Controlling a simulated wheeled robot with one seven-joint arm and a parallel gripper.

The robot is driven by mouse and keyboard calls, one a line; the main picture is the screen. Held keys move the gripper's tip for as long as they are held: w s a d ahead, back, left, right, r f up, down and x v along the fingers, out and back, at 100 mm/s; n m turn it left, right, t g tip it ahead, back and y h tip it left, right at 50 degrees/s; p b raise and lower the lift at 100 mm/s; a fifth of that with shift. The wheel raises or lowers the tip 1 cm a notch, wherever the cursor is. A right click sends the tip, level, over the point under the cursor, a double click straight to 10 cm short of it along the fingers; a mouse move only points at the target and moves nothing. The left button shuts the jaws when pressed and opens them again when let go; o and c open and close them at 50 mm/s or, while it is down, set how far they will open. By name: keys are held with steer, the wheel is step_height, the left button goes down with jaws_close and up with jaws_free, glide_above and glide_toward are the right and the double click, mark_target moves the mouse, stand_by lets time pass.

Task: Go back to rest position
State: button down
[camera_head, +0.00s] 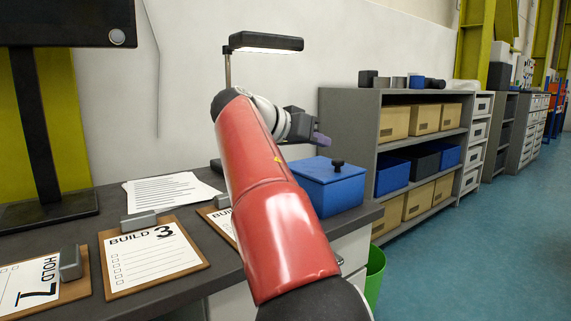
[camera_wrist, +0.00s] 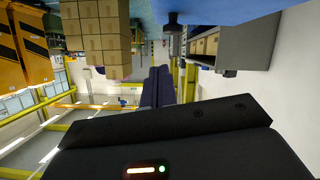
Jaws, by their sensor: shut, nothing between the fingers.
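My gripper (camera_head: 320,138) is at the end of my red arm, raised above the desk near the blue box. Its purple fingers point right in the head view. In the wrist view the two fingers (camera_wrist: 158,88) lie together, shut, with nothing visible between them. The wrist picture is upside down. The blue box (camera_head: 325,190) with a dark knob on its lid stands on the desk, just below the gripper. Its blue surface (camera_wrist: 215,10) also fills the top of the wrist view.
The dark desk (camera_head: 190,270) holds clipboards (camera_head: 152,256), a paper sheet (camera_head: 170,190) and a monitor stand (camera_head: 50,210). A lamp (camera_head: 265,42) rises behind my arm. Grey shelves (camera_head: 362,120) with boxes stand right. A green bin (camera_head: 375,272) is beside the desk. The floor at right is clear.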

steer(key=s+d+f+n+g+y+p, duration=0.2)
steer(key=s+d+f+n+y+p, duration=0.15)
steer(key=s+d+f+y, duration=0.6)
steer(key=s+a+f+n+p, duration=0.1)
steer(key=s+f, duration=0.3)
steer(key=s, duration=0.4)
steer(key=s+a+f+n+y+p, duration=0.1)
steer(key=s+a+f+n, duration=0.1)
steer(key=s+f, duration=0.3)
steer(key=s+a+f+n+y+p, duration=0.1)
steer(key=s+f, duration=0.3)
steer(key=s, duration=0.7)
steer(key=shift+s+a+f+n+p, duration=0.25)
steer(key=shift+n+p, duration=0.25)
steer(key=shift+n, duration=0.15)
